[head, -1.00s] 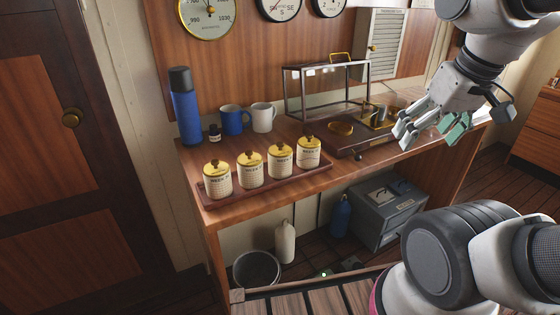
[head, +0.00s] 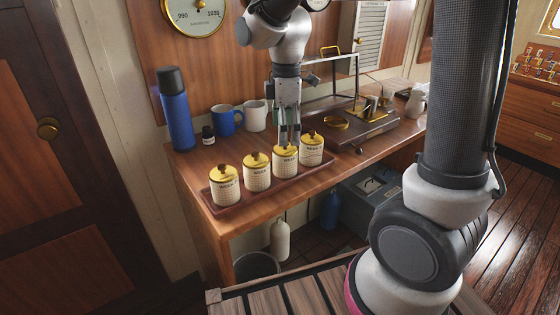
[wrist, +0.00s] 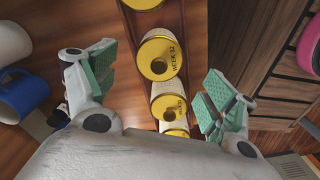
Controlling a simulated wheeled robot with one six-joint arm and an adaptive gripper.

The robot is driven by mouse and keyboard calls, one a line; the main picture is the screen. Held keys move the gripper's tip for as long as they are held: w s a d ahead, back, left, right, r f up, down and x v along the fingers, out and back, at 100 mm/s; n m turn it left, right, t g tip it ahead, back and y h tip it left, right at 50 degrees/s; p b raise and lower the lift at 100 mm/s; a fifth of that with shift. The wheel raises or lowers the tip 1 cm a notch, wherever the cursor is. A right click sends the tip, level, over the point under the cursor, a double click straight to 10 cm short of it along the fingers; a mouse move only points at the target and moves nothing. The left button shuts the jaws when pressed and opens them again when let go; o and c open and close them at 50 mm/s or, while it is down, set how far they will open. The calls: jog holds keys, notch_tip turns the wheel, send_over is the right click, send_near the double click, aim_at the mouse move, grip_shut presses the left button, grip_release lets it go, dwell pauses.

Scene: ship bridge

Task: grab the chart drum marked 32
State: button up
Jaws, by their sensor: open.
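The chart drum marked 32 (wrist: 158,60) is cream with a yellow lid and dark knob; "WEEK 32" is readable in the wrist view. It appears to be the second drum from the right (head: 285,161) in the head view, where its number is not readable. It stands upright in a row of similar drums. My gripper (head: 289,136) is open and empty, pointing down just above this drum. In the wrist view its green-padded fingers (wrist: 158,82) are spread wide, one on each side of the row. The fingertips partly hide the lid in the head view.
Neighbouring drums (head: 311,150) (head: 257,173) stand close on both sides in the reddish tray (head: 232,208). A blue mug (head: 224,121), white mug (head: 255,115), ink bottle (head: 208,135) and blue flask (head: 175,110) stand behind. A brass instrument (head: 340,128) is at right.

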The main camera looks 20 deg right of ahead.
aim_at(285, 153)
notch_tip(285, 153, down, 8)
jog(key=shift+r, duration=0.15)
jog(key=shift+c, duration=0.2)
jog(key=c, duration=1.2)
